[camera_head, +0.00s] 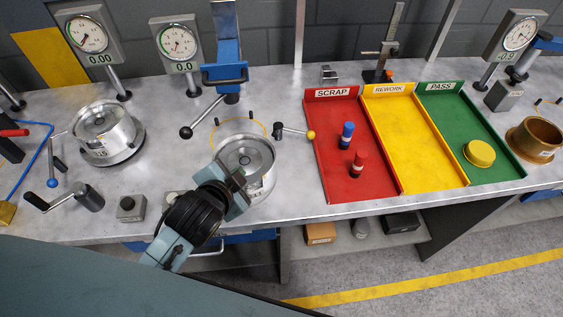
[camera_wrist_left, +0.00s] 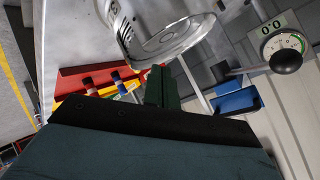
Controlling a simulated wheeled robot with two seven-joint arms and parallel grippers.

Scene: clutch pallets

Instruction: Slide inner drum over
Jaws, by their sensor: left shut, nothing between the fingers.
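A silver metal drum (camera_head: 262,182) with a dished, ringed top stands upright near the bench's front edge, in front of a thin yellow ring (camera_head: 238,121). My left gripper (camera_head: 236,178) is at the drum's front left side in the head view and hides part of it. In the left wrist view the shut fingers (camera_wrist_left: 161,86) are empty, close to the drum's rim (camera_wrist_left: 172,42); I cannot tell whether they touch it. A second silver drum (camera_head: 103,130) sits on a round base at the left. My right gripper is not in view.
Red scrap (camera_head: 330,115), yellow rework (camera_head: 395,130) and green pass (camera_head: 455,115) trays lie to the right. A crank handle (camera_head: 75,198) and small block (camera_head: 128,207) are at front left.

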